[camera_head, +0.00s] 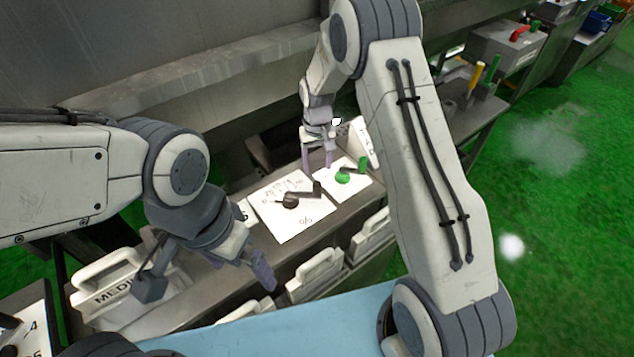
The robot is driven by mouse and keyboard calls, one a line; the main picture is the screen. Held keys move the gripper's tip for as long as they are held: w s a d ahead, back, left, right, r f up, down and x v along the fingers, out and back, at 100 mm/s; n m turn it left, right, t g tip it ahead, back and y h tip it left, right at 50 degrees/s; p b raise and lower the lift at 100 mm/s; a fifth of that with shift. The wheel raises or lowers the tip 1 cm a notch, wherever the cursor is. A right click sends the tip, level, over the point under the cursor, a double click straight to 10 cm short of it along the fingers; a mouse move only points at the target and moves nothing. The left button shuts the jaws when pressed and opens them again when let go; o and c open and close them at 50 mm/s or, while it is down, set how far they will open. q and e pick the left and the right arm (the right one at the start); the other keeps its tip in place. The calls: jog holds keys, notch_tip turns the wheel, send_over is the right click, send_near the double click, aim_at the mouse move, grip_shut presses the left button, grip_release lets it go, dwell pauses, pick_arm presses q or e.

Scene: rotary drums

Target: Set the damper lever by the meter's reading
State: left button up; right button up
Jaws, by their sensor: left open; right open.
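A white plate (305,226) with a printed scale and a "%" sign carries a black lever (303,195) on a round hub. To its right, a smaller white plate (328,180) carries a green lever (350,172). I cannot tell which lever is the damper's, and the scale's figures are too small to read. My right gripper (318,160) is open and empty, pointing down just behind and left of the green lever, apart from it. My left gripper (245,270) is open in front of the black lever's plate, left of it. I cannot make out a meter or its reading.
Several white handled bins (315,274) line the bench front; a labelled one (105,285) stands at left. A light blue surface (290,322) lies nearest. A small upright plate (363,142) stands behind the green lever. My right arm covers the bench's right end.

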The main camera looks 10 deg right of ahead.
aim_at(317, 182)
notch_tip(317, 182, down, 10)
jog(key=p, duration=0.3)
grip_shut()
dwell(1.5)
